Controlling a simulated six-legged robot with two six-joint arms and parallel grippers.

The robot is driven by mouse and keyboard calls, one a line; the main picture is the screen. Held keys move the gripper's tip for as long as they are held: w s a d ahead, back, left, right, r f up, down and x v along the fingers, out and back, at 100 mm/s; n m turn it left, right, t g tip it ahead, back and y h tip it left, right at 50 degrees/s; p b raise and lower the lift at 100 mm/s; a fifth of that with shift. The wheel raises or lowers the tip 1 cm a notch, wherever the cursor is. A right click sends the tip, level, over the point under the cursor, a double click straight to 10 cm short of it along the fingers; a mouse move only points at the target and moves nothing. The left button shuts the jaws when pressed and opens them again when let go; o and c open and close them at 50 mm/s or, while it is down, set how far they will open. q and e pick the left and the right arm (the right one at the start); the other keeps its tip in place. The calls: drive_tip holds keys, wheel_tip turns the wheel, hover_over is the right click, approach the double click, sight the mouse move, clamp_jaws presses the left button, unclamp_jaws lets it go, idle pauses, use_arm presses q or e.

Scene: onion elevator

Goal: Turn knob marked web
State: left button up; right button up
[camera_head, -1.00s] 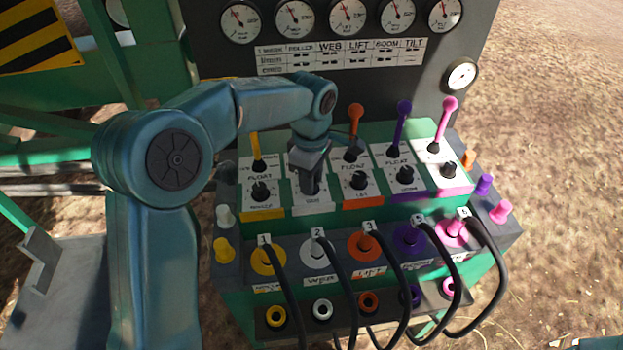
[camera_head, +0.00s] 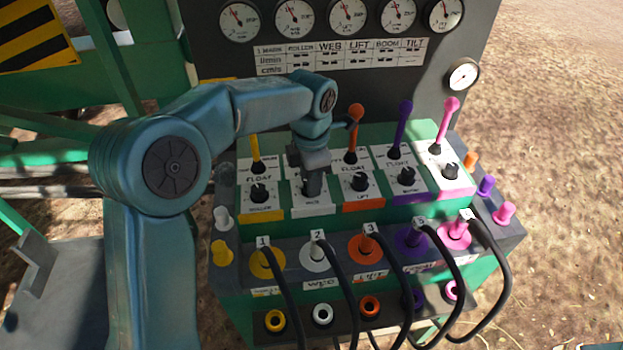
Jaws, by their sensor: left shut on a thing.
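The white web panel (camera_head: 318,208) is the second from the left in the row of knob panels, between the yellow and orange ones. My left gripper (camera_head: 313,186) points down onto this panel and is shut on the web knob. The gripper covers the knob, so its pointer cannot be seen. My left wrist and forearm hide the lever above it.
Beside it are the black roller knob (camera_head: 259,193) and the lift knob (camera_head: 359,181). An orange lever (camera_head: 354,130) stands close to the right of my wrist. Black hoses (camera_head: 345,285) loop below the panels. Gauges (camera_head: 347,17) line the back board.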

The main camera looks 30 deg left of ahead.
use_arm(q)
drive_tip(key=shift+s+f+n, duration=0.15)
drive_tip(key=shift+f+n, duration=0.05)
drive_tip(key=shift+n, duration=0.2)
drive_tip(key=o, duration=1)
drive_tip(key=shift+a, duration=0.1)
drive_tip(key=shift+o, duration=0.2)
drive_tip(key=shift+r, duration=0.1)
drive_tip(key=shift+r, duration=0.25)
wheel_tip(320, 180, up, 16)
drive_tip(key=p, duration=0.2)
drive_tip(key=shift+p, duration=0.4)
drive_tip(key=shift+f, duration=0.15)
